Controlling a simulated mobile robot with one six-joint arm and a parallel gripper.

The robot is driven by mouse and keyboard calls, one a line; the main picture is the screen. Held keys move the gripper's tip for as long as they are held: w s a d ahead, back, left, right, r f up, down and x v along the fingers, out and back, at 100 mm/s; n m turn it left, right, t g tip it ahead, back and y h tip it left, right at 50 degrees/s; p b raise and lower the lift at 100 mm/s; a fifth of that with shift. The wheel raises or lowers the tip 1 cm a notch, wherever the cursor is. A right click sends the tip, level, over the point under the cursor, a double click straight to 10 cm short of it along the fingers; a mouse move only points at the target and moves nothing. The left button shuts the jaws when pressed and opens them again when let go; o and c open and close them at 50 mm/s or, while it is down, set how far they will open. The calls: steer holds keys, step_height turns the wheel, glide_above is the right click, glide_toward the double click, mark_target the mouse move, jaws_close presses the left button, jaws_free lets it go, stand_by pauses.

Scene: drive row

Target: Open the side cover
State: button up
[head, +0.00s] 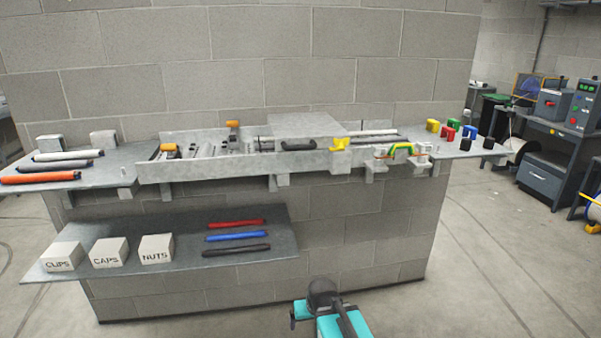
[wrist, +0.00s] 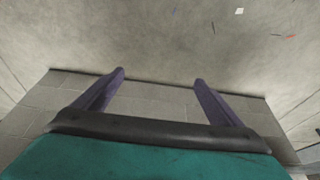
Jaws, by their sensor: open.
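A grey cover (head: 300,126) with a black handle (head: 299,145) on its front sits over the middle of the drive row (head: 215,170); it looks closed. A yellow latch-like piece (head: 340,144) is at its right front corner. My gripper (wrist: 159,78) is open and empty in the wrist view, with its two dark fingers apart over bare floor and block wall. In the head view only part of my arm shows at the bottom, low in front of the wall and well apart from the cover.
A lower shelf (head: 190,236) juts out at left with a box marked CLIPS (head: 62,256), two more boxes and red, blue and black rods. Orange, black and white rollers lie on the upper left shelf. Coloured blocks (head: 450,132) stand at right.

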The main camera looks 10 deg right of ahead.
steer(key=w+r+t+b, duration=0.4)
steer(key=w+r, duration=0.2)
steer(key=r, duration=0.7)
steer(key=w+r+t+b, duration=0.3)
steer(key=w+r, duration=0.3)
steer(key=r, duration=0.6)
steer(key=s+r+t+b, duration=0.2)
steer(key=r+t+b, duration=0.1)
steer(key=r, duration=1)
steer(key=s+r+t+b, duration=0.3)
steer(key=r, duration=1)
steer(key=shift+s+t, duration=0.15)
steer(key=shift+t, duration=0.25)
steer(key=shift+w+r+p, duration=0.2)
steer(key=shift+w+p, duration=0.05)
steer(key=shift+p, duration=0.15)
steer(key=w+p, duration=0.5)
steer(key=p, duration=0.3)
steer(key=shift+w+p, duration=0.25)
steer(key=shift+p, duration=0.1)
